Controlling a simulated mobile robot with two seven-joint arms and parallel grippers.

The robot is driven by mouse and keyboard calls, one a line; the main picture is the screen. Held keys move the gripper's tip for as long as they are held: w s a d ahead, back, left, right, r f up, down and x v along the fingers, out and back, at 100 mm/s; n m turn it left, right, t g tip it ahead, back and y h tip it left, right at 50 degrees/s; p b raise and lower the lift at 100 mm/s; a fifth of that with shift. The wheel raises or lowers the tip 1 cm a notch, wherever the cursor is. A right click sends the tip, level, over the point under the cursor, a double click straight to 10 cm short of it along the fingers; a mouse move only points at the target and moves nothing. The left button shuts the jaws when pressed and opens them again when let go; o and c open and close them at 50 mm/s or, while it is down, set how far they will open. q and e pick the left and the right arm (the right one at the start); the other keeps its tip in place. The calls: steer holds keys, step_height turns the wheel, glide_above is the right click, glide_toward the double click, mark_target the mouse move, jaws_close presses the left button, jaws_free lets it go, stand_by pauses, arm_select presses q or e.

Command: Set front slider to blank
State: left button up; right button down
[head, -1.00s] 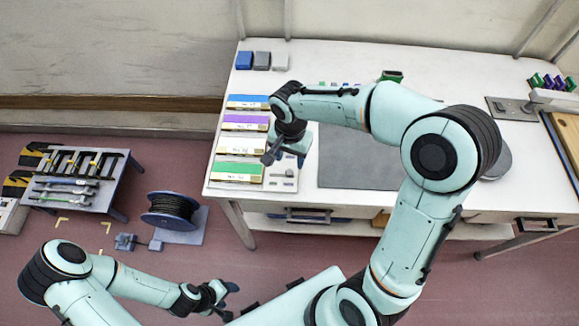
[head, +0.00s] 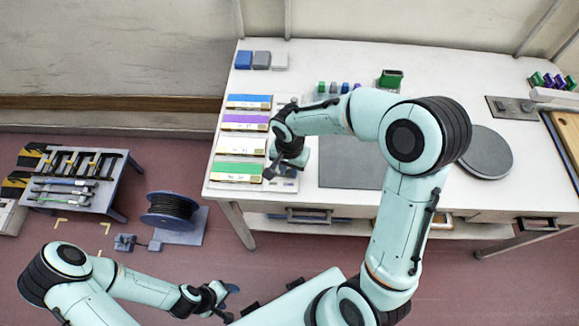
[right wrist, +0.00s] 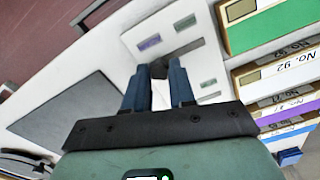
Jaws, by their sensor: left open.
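A pale slider panel (right wrist: 205,50) lies on the table, with small purple (right wrist: 149,42), green (right wrist: 185,22) and grey (right wrist: 208,84) labels and a dark slot (right wrist: 186,54). A dark slider knob (right wrist: 159,69) shows at the slot's end. My right gripper (right wrist: 159,74) is over the panel with its two blue fingertips on either side of the knob; I cannot tell whether they touch it. In the head view my right gripper (head: 270,172) covers much of the panel. My left gripper (head: 231,297) is open and empty, low over the floor.
Boxes with green (head: 237,168), white, purple and blue strips line the table's left edge, close beside the panel. A dark grey mat (head: 345,172) lies to the right. A round grey disc (head: 486,153) and a green block (head: 390,78) stand further off.

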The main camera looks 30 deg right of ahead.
steer(key=shift+w+a+b, duration=0.2)
steer(key=shift+w+a, duration=0.1)
steer(key=shift+a, duration=0.2)
steer(key=shift+w+a+b, duration=0.2)
steer(key=shift+w+a, duration=0.1)
steer(key=shift+a, duration=0.2)
arm_select(q)
steer(key=shift+s+f, duration=0.35)
steer(key=shift+f, duration=0.1)
arm_select(e)
steer(key=c, duration=0.9)
jaws_free()
steer(key=shift+c, duration=0.2)
arm_select(q)
steer(key=shift+w+r+p, duration=0.55)
steer(key=shift+r, duration=0.15)
arm_select(e)
step_height(320, 180, up, 14)
steer(key=shift+f, duration=0.25)
